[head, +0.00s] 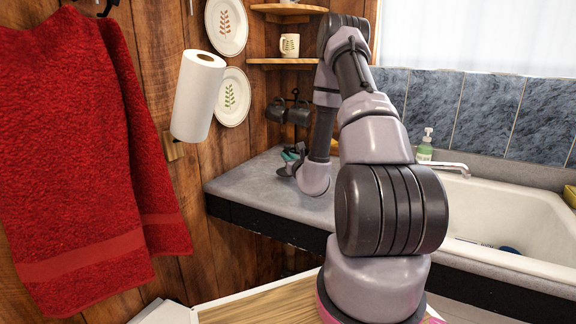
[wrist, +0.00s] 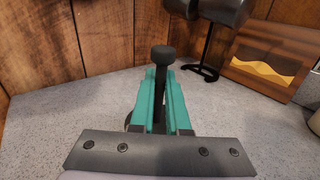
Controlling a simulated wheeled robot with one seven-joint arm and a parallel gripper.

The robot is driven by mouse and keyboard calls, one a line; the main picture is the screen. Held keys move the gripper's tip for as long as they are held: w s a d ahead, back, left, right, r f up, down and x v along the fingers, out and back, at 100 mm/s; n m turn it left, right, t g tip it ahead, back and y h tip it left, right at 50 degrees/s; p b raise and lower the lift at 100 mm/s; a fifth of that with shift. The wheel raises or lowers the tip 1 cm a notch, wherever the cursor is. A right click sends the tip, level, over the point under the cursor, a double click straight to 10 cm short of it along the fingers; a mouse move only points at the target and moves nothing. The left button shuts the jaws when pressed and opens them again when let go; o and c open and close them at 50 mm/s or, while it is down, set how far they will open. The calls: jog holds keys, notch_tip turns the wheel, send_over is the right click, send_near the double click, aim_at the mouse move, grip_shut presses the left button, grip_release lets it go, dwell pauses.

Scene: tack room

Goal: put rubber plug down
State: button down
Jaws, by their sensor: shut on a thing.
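The rubber plug (wrist: 163,55) is a dark piece with a rounded knob end and a narrower part running back between the fingers. My gripper (wrist: 160,78) has teal fingers and is shut on it in the wrist view. In the head view my gripper (head: 289,156) is low at the back left part of the grey counter (head: 240,184). The plug cannot be made out in the head view. I cannot tell whether it touches the counter.
Dark mugs on a black stand (head: 299,112) stand close behind my gripper; the stand also shows in the wrist view (wrist: 208,55). A wooden box with a yellow wave (wrist: 268,62) is at the right there. The sink (head: 500,215) is at right. Counter beside the gripper is bare.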

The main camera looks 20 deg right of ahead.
aim_at(281, 172)
jog(key=shift+f, duration=1.45)
jog(key=shift+f, duration=0.15)
jog(key=c, duration=0.9)
grip_release()
